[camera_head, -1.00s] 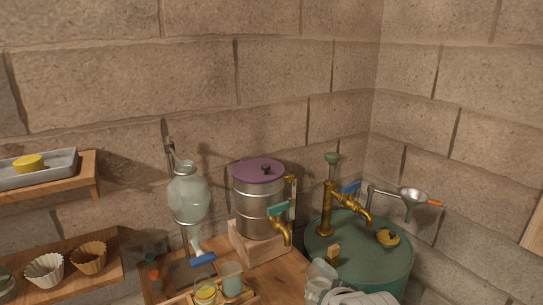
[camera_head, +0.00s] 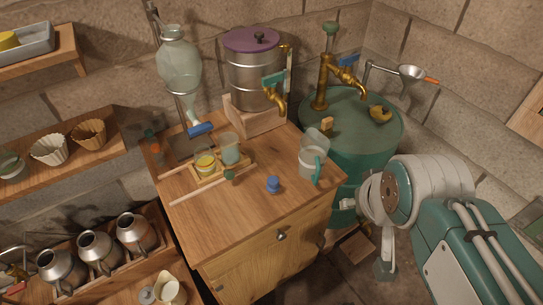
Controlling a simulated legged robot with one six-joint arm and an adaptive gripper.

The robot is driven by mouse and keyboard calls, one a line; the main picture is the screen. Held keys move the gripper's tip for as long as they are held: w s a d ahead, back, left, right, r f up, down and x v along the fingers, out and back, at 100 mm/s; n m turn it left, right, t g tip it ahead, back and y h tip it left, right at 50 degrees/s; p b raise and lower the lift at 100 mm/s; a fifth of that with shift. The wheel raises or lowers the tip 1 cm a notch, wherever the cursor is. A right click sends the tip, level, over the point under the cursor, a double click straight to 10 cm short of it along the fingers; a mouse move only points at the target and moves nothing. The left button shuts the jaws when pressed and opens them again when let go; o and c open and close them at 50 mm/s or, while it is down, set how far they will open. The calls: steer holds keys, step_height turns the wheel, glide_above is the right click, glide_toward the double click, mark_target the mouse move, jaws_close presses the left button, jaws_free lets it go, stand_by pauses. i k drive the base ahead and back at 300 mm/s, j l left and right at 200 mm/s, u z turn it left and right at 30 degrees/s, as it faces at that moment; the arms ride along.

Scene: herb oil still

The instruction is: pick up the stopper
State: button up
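A small blue stopper-like piece (camera_head: 273,185) stands on the wooden cabinet top (camera_head: 235,215), near its front right part, with bare wood around it. I take it for the stopper; a small tan cork-like block (camera_head: 327,124) also sits on the green barrel. My gripper (camera_head: 372,235) is at the lower right, beyond the cabinet's right edge. It is apart from the blue piece and touches nothing that I can see. It shows mostly from the side and partly behind my arm, so its finger opening is unclear.
A clear cup with a teal handle (camera_head: 312,158) stands between the blue piece and the green barrel (camera_head: 375,120). A wooden holder with small jars (camera_head: 206,165), a thin rod (camera_head: 200,189) and a metal still (camera_head: 252,75) lie behind. The cabinet's front top is clear.

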mark_target(273, 186)
steer(key=k+j+u, duration=0.1)
steer(key=k+u, duration=0.15)
steer(key=k, duration=0.4)
steer(key=l+u, duration=0.1)
steer(key=u, duration=0.4)
steer(key=i+l+u, duration=0.1)
steer(key=u, duration=0.35)
steer(key=l+u, duration=0.15)
steer(key=u, duration=0.35)
steer(key=i+l+u, duration=0.1)
steer(key=l, duration=1.9)
